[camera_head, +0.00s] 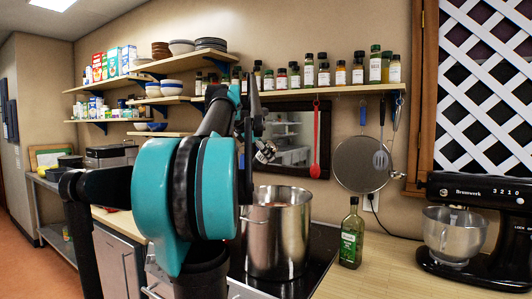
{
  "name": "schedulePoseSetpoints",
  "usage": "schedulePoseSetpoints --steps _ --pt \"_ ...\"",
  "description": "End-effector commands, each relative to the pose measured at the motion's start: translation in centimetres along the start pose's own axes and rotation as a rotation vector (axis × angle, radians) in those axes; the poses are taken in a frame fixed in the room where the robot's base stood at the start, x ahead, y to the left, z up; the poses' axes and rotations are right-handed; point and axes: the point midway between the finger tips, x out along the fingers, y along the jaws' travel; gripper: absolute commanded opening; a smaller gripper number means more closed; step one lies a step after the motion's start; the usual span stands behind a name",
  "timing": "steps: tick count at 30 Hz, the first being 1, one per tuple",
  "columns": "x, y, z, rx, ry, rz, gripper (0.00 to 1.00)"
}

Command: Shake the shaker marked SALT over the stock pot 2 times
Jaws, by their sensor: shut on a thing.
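The stock pot (277,232) is a tall steel pot on the dark stove top, right of my teal arm joint. My gripper (259,142) is up behind and above the pot's left rim, partly hidden by my own arm. It is shut on a small, silvery shaker (266,153), which looks tilted. The shaker is small in the picture and no SALT marking can be read on it. The pot's inside is mostly hidden, and I cannot tell whether the shaker is directly over its opening.
A green oil bottle (351,233) stands right of the pot on the wooden counter (385,270). A black stand mixer (475,225) is at the far right. A shelf of spice jars (323,75) runs above. A strainer (362,163) and utensils hang on the wall.

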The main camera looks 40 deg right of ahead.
Motion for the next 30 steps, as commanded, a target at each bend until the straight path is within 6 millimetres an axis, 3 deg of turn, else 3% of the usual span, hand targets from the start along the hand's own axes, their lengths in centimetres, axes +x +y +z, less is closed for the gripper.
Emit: schedulePoseSetpoints --steps 30 --pt "-0.19 0.88 -1.05 -0.498 -0.37 -0.203 0.02"
